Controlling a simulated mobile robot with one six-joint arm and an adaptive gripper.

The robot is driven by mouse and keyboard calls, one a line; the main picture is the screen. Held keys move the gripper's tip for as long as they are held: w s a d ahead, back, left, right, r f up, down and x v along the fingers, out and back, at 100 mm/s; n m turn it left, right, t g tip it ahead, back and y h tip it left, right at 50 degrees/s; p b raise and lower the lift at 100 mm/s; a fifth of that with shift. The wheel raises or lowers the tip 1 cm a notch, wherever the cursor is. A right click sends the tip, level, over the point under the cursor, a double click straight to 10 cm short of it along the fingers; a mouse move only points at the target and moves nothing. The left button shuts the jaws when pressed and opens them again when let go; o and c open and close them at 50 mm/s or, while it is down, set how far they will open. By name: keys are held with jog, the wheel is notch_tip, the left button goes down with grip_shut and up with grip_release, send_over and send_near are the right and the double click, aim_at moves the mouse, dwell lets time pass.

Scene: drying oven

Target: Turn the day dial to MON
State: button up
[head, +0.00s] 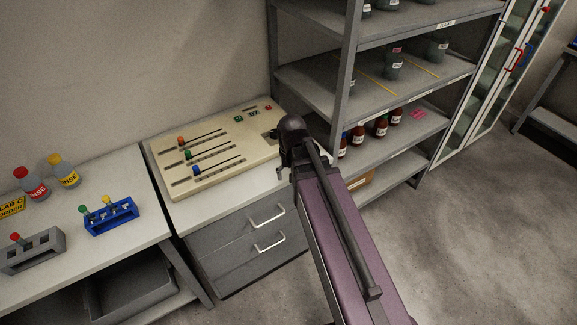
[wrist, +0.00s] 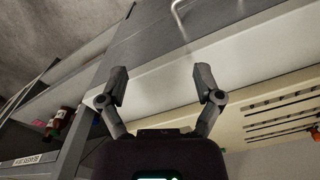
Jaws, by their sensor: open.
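A beige control panel (head: 166,165) lies on the white-topped cabinet against the wall. A small dark part (head: 271,133) sits at its right end, beside my arm; it may be the day dial, but its shape and any day marks are too small to read. My arm hides part of that end. In the wrist view my gripper (wrist: 162,80) is open and empty, its two fingers apart in front of the cabinet's pale top edge. The panel (wrist: 235,105) shows there at the right, with its slots; no dial can be made out.
Sliders with orange, green and blue knobs (head: 196,171) fill the panel's left part. Drawers with handles (head: 267,217) are below. A grey shelf rack (head: 300,80) with bottles stands close on the right. A bench with a blue tube rack (head: 112,217) is at left. Right floor is clear.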

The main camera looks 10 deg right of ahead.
jog(key=shift+n, duration=0.8)
jog(key=shift+s+d+f+b, duration=0.1)
jog(key=shift+s+f+b, duration=0.2)
jog(key=shift+s, duration=0.6)
jog(key=shift+s+a+f+b, duration=0.1)
jog(key=shift+s+f+b, duration=0.25)
jog(key=shift+s, duration=0.6)
jog(key=shift+s+d+f+b, duration=0.15)
jog(key=shift+s+f, duration=0.25)
jog(key=shift+s, duration=0.5)
